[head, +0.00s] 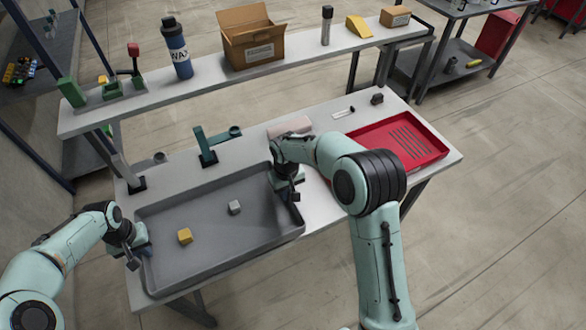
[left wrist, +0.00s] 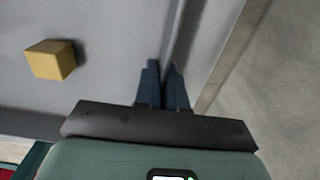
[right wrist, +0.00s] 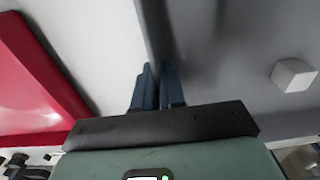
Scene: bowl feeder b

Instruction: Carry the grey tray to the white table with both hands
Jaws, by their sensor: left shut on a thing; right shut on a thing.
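The grey tray (head: 215,255) is at the front left of the white table (head: 440,170). It holds a yellow cube (head: 185,236) and a light grey cube (head: 234,207). I cannot tell whether its underside touches the table. My left gripper (head: 141,252) is shut on the tray's left wall; the left wrist view shows the fingers (left wrist: 163,75) on either side of the rim, with the yellow cube (left wrist: 50,60) nearby. My right gripper (head: 291,190) is shut on the tray's right wall; its fingers (right wrist: 158,78) straddle the rim, and the grey cube (right wrist: 293,75) shows inside.
A red tray (head: 410,155) lies on the table to the right. Green fixtures (head: 205,148) stand behind the grey tray. A raised shelf behind carries a bottle (head: 177,50) and an open cardboard box (head: 255,45). Open floor lies in front.

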